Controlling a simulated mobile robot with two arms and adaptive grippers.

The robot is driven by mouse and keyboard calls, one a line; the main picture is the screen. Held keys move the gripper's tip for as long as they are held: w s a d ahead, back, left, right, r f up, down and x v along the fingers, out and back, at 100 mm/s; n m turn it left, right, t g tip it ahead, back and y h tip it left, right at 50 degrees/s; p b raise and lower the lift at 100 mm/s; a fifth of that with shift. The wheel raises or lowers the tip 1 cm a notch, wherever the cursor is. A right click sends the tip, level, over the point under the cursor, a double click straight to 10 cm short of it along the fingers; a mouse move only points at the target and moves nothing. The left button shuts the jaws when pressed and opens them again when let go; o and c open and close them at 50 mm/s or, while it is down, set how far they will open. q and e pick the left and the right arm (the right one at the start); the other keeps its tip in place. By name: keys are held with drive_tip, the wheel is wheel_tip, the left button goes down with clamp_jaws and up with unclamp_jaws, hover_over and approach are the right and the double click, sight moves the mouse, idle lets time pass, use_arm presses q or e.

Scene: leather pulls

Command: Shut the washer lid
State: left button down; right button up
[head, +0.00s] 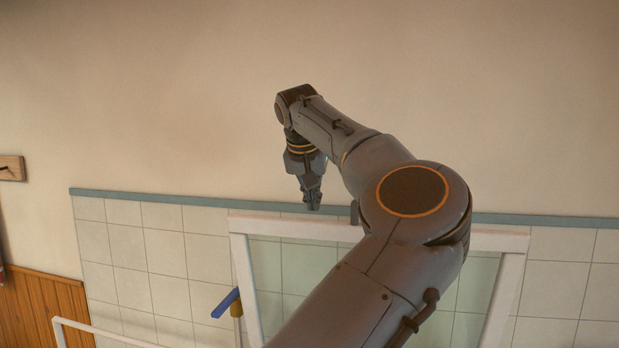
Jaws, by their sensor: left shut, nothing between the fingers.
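The washer lid (512,285) appears to be the white-framed, see-through panel standing raised in front of the tiled wall, at the bottom of the head view. Wall tiles show through its pane. Its lower part is out of the picture, and my left arm covers much of its middle. My left gripper (313,203) points down with its fingers together and nothing between them. In the picture it is just above the lid's top edge; I cannot tell whether it is in front or behind. The washer's body and my right gripper are not in view.
A blue-handled lever (226,303), like a tap, is left of the panel. A thin white rail (100,334) crosses the lower left corner. Wood panelling (45,308) and a small wooden piece (12,168) are at far left. The upper wall is bare.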

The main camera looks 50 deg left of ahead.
sight(309, 220)
use_arm(q)
drive_tip(key=s+d, duration=0.1)
drive_tip(key=s+d+f, duration=0.1)
drive_tip(key=shift+s+d, duration=0.25)
drive_tip(key=shift+s, duration=0.15)
drive_tip(key=shift+s+f, duration=0.1)
drive_tip(key=shift+a+f, duration=0.15)
